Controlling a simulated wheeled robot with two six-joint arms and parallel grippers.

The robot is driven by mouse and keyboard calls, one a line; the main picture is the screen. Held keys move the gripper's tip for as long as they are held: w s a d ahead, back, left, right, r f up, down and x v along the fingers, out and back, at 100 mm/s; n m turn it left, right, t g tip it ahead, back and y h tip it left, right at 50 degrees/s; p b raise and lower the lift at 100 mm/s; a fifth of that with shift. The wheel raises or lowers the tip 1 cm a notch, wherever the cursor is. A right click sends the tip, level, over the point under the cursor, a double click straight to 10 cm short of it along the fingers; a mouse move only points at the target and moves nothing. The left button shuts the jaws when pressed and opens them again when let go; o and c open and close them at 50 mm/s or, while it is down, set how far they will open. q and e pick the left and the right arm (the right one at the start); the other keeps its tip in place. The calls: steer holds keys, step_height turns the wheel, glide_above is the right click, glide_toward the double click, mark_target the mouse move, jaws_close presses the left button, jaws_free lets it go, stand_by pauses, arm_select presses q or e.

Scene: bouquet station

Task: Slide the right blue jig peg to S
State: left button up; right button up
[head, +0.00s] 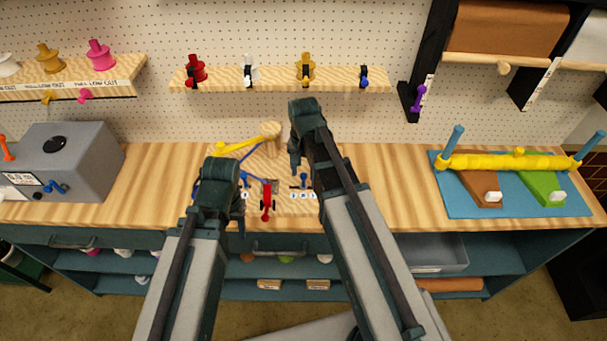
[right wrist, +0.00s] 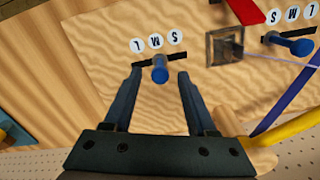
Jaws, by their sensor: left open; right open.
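The right blue jig peg (head: 304,181) stands in a short dark slot on the wooden jig board (head: 275,205). In the right wrist view the peg (right wrist: 159,68) is near the middle of its slot, by the middle of three round white letter marks (right wrist: 154,41), which looks like M. My right gripper (right wrist: 158,88) is open, with one finger on each side of the peg and gaps visible. In the head view my right gripper (head: 295,160) is just behind it. My left gripper (head: 240,205) is open at the board's left, its fingers partly hidden.
A second blue peg (right wrist: 298,46) stands in another marked slot. A square dark-framed piece (right wrist: 225,46) lies between the slots. A red tool (head: 267,200) and a yellow bar (head: 245,145) are close by. A grey machine (head: 70,160) stands left; a blue mat (head: 460,205) lies right.

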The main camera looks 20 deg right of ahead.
steer(key=shift+c, duration=0.3)
jaws_close()
stand_by(1.1)
